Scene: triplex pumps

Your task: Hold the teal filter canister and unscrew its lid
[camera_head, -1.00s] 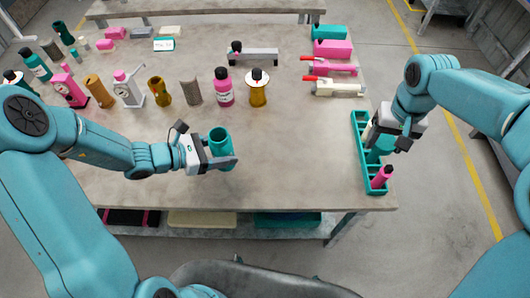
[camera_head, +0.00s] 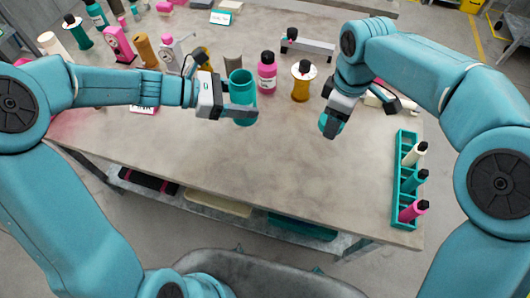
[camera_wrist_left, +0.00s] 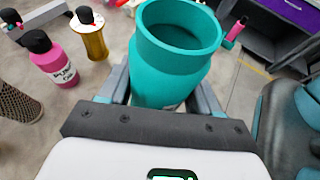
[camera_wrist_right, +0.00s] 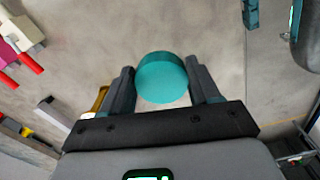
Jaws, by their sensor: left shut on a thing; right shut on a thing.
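The teal filter canister (camera_head: 241,87) is held upright above the table, and its top is open. My left gripper (camera_head: 240,112) is shut around its body; the left wrist view shows the canister (camera_wrist_left: 165,75) between both fingers, its inside dark and empty-looking. My right gripper (camera_head: 331,128) points down above the table, right of the canister and apart from it. It is shut on a teal lid, a round disc (camera_wrist_right: 163,79) between its fingertips in the right wrist view. In the head view the lid is partly hidden by the fingers.
A teal rack (camera_head: 397,190) with white, teal and pink bottles stands at the table's right edge. A pink bottle (camera_head: 267,75) and an amber bottle (camera_head: 301,84) stand behind the grippers. More bottles stand at the back left. The front middle of the table (camera_head: 230,165) is clear.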

